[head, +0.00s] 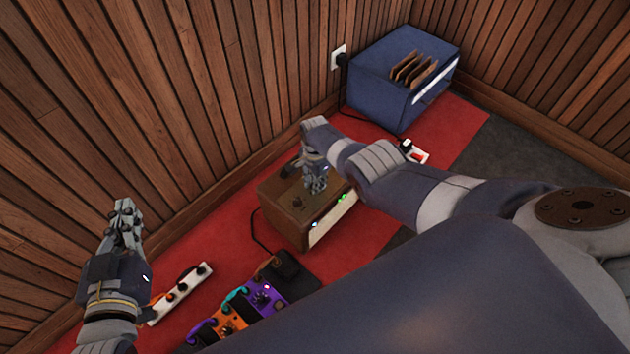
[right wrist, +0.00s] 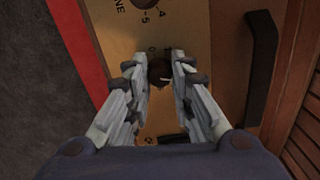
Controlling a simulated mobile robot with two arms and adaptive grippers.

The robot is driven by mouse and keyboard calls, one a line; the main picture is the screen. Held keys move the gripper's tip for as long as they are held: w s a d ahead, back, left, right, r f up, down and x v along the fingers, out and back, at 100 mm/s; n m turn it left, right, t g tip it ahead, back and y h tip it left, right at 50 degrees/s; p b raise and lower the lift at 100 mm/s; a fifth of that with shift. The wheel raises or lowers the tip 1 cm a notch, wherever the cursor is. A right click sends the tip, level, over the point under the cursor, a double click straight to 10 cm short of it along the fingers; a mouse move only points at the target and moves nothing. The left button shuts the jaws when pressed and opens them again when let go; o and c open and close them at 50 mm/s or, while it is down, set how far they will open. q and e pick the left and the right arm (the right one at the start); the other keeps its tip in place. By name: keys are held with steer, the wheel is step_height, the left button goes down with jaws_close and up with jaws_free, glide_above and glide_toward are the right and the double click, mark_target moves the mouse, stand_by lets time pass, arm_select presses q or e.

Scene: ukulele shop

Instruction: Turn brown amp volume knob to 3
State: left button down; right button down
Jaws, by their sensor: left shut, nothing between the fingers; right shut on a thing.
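The brown amp (head: 276,212) stands on the red carpet near the wooden wall, with small lights on its front edge. My right gripper (head: 316,188) reaches down to its top panel. In the right wrist view the panel (right wrist: 208,25) is tan with printed numbers, and my right gripper (right wrist: 160,72) is shut on a dark round knob (right wrist: 159,73). The fingers hide most of the marks around that knob, so its setting cannot be read. Another knob (right wrist: 146,3) shows at the top edge, by a 4 and a 5. My left gripper (head: 126,212) is shut and empty, left of the amp.
A blue box (head: 385,85) with brown cards in its top stands behind the amp, near a wall outlet (head: 338,57). Purple and orange pedals (head: 262,296) with cables and a white power strip (head: 180,293) lie in front. A dark handle (right wrist: 262,65) runs beside the panel.

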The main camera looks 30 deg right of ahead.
stand_by(0.5)
steer(key=c, duration=1.4)
jaws_free()
steer(key=shift+o, duration=0.2)
steer(key=shift+r, duration=0.15)
steer(key=shift+w+r, duration=0.1)
steer(key=shift+r, duration=0.3)
step_height(320, 180, up, 11)
steer(key=shift+f, duration=0.15)
